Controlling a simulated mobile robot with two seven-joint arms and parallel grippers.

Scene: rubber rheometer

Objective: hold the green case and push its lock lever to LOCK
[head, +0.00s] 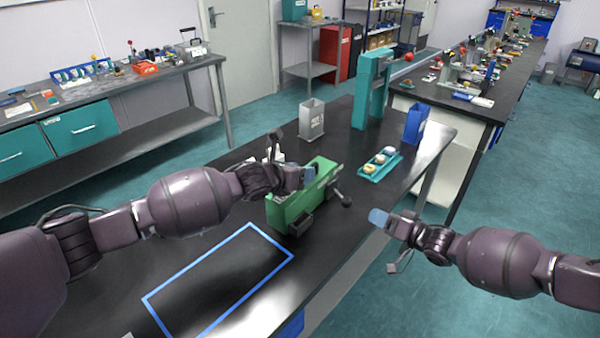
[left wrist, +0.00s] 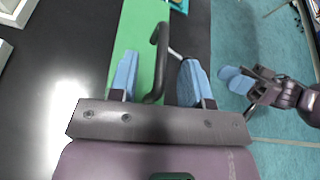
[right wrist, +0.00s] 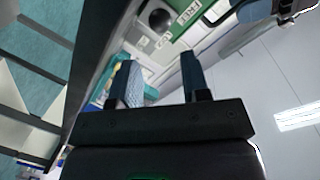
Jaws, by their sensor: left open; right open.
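The green case (head: 288,212) stands upright on the dark bench. Its lock lever (head: 340,196) sticks out on the right side and ends in a dark knob, which also shows in the right wrist view (right wrist: 160,18) near a FREE label. My left gripper (head: 302,179) is above the case. In the left wrist view its open fingers (left wrist: 158,82) have the dark carry handle (left wrist: 158,50) between them, with the green top below; I cannot tell whether they touch it. My right gripper (head: 379,218) is open and empty, right of the lever and apart from it.
Behind the case are a grey bin (head: 311,120), a teal stand (head: 371,90), a blue bin (head: 416,124) and a teal tray (head: 381,167) with several round pieces. A blue-outlined rectangle (head: 218,280) on the bench in front is empty.

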